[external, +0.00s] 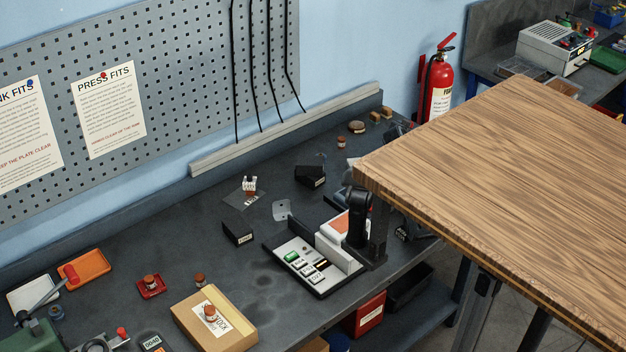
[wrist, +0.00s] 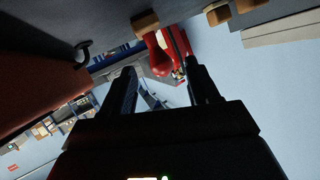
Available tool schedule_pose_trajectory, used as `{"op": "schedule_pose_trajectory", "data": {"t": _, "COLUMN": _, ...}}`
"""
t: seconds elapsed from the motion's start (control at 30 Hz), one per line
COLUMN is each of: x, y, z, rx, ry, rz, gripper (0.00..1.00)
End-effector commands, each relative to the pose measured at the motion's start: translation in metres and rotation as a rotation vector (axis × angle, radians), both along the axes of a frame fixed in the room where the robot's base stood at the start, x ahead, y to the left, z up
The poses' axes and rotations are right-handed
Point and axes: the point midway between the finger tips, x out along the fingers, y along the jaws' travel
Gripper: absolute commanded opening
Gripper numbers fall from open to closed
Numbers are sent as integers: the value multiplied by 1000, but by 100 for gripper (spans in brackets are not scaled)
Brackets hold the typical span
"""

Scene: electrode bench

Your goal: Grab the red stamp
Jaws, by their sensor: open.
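Several small knob-like pieces with reddish-brown tops could be stamps. In the external view one stands on a red square pad (external: 152,290) at the front left, one beside it (external: 200,279), one on a tan box (external: 188,322), and one far back (external: 342,142). They are too small to tell which is the red stamp. My gripper (wrist: 162,67) shows in the wrist view with its two dark fingers apart and nothing between them. Beyond them is the red fire extinguisher.
A large wooden top (external: 510,180) covers the right of the external view and hides part of the bench. A black upright device (external: 358,220) stands near the bench's front edge. Black blocks (external: 238,233) and an orange tray (external: 84,266) lie about. The bench centre-left is mostly bare.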

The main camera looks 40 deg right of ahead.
Motion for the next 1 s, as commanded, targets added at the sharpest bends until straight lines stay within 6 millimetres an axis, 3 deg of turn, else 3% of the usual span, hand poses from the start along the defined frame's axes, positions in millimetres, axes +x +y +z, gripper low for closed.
{"op": "schedule_pose_trajectory", "data": {"t": 0.4, "x": 20, "y": -41, "z": -14, "rx": 0, "ry": 0, "rz": 0, "gripper": 60}}
{"op": "schedule_pose_trajectory", "data": {"t": 0.77, "x": 23, "y": -46, "z": -13, "rx": 0, "ry": 1, "rz": 2, "gripper": 60}}
{"op": "schedule_pose_trajectory", "data": {"t": 1.0, "x": 23, "y": -46, "z": -13, "rx": 1, "ry": 0, "rz": 1, "gripper": 39}}
